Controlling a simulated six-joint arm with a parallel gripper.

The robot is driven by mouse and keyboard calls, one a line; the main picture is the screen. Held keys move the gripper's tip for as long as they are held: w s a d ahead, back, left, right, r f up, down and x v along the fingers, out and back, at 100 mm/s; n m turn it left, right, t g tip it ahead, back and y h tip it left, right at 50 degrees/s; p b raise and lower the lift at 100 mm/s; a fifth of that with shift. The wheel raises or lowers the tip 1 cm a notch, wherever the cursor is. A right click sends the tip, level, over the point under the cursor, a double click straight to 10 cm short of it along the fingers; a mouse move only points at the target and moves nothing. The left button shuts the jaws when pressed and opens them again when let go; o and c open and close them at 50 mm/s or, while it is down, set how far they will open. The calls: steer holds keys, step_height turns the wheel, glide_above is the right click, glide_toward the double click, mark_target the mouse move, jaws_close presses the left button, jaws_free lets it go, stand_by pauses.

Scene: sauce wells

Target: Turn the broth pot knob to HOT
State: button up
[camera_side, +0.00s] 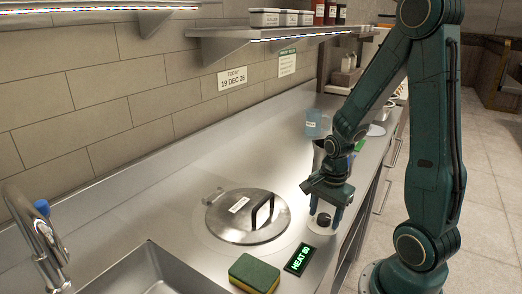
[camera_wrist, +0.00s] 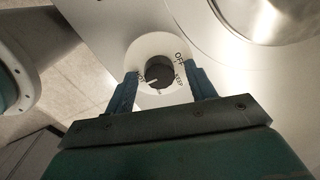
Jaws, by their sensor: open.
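The black knob (camera_wrist: 158,73) sits on a round white dial plate (camera_wrist: 142,48) marked OFF and KEEP at its right; lettering at its left is partly hidden and looks like HOT. A pale mark on the knob appears to point lower left, towards that lettering. In the side view the knob (camera_side: 323,220) is beneath my gripper (camera_side: 326,212). My gripper (camera_wrist: 161,77) is open, one finger on each side of the knob; contact cannot be told. The lidded broth pot (camera_side: 225,226) is set in the counter left of the knob. A display (camera_side: 299,258) reads HEAT 80 in green.
A green and yellow sponge (camera_side: 254,273) lies in front of the pot by the sink (camera_side: 150,272). A blue jug (camera_side: 317,124) and other containers stand farther back. The counter behind the pot is clear; its front edge runs close to the knob.

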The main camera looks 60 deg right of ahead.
mark_target(325, 220)
steer(key=shift+r, duration=0.15)
step_height(325, 220, up, 14)
steer(key=shift+s+f, duration=0.25)
steer(key=shift+s, duration=0.15)
stand_by(0.5)
steer(key=shift+a, duration=0.15)
steer(key=s+a+r+n+t, duration=0.1)
steer(key=a+r+n+t, duration=0.1)
steer(key=a+n, duration=0.4)
steer(key=s+a+r+n+t, duration=0.2)
steer(key=a+n, duration=0.4)
steer(key=n, duration=0.8)
step_height(325, 220, up, 3)
steer(key=shift+s+f+t, duration=0.1)
steer(key=shift+s+t, duration=0.15)
steer(key=shift+t, duration=0.25)
